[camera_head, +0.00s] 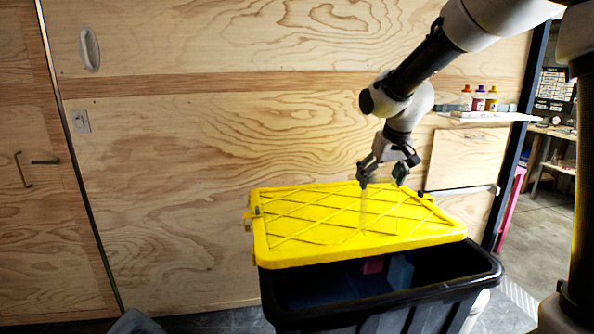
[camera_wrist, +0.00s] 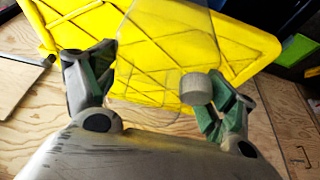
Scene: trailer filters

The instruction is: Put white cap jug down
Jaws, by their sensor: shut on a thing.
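My gripper (camera_head: 383,177) is above the yellow lid (camera_head: 300,236) of a black tote (camera_head: 480,275), pointing down. In the wrist view, its fingers (camera_wrist: 152,92) stand apart on either side of a clear, see-through jug (camera_wrist: 165,50). The jug (camera_head: 378,212) appears only faintly in the head view, below the fingers and in front of the lid. I cannot tell whether its base touches the lid. The lid also fills much of the wrist view (camera_wrist: 85,35).
The lid leaves the tote's front open, with pink (camera_head: 373,265) and light blue (camera_head: 401,271) things inside. A wall shelf (camera_head: 480,117) at right holds three small bottles (camera_head: 479,99). A plywood wall (camera_head: 180,170) stands close behind. An open doorway is at far right.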

